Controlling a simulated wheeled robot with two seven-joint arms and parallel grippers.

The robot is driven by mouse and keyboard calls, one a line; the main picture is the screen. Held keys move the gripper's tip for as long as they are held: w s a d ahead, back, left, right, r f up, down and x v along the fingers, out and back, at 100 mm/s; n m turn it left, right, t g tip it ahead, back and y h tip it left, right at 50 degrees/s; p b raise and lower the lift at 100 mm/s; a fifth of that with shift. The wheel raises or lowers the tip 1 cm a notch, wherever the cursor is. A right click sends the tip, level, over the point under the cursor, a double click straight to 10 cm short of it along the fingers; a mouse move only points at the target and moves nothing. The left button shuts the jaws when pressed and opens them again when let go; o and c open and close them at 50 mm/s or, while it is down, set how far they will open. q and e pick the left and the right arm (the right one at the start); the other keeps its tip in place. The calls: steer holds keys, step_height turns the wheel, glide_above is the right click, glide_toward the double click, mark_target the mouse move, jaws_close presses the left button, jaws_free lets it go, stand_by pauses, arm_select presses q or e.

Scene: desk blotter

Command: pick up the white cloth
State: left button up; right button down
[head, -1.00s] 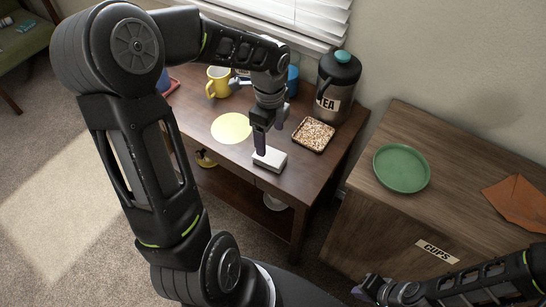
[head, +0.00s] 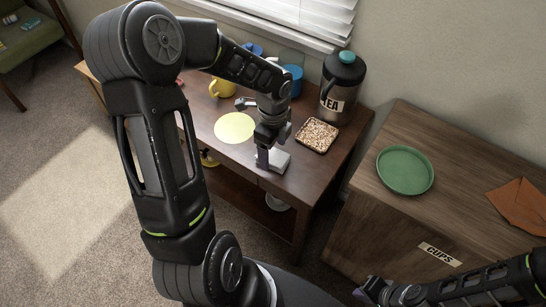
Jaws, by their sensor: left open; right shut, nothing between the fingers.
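A small, thick white rectangular thing, which looks like the folded white cloth (head: 284,161), lies near the front edge of the dark wooden table (head: 305,182). My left gripper (head: 270,163) is open and points down at it. Its fingers are at the cloth and hide part of it; I cannot tell whether they touch it. My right gripper (head: 364,290) is shut and empty at the bottom of the view, low in front of the cabinet and far from the cloth.
A round pale yellow mat (head: 235,127) lies left of the cloth, and a square tray of grains (head: 317,135) lies right of it. Behind stand a yellow mug (head: 223,88), a blue cup (head: 293,79) and the tea dispenser (head: 342,91). A green plate (head: 405,171) sits on the cabinet (head: 455,165).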

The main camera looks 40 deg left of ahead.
mark_target(273, 155)
arm_select(q)
steer(key=shift+f, duration=0.75)
steer(key=c, duration=1.4)
steer(key=shift+r, duration=0.1)
steer(key=shift+c, duration=0.2)
step_height(273, 155, up, 10)
steer(key=shift+p, duration=0.35)
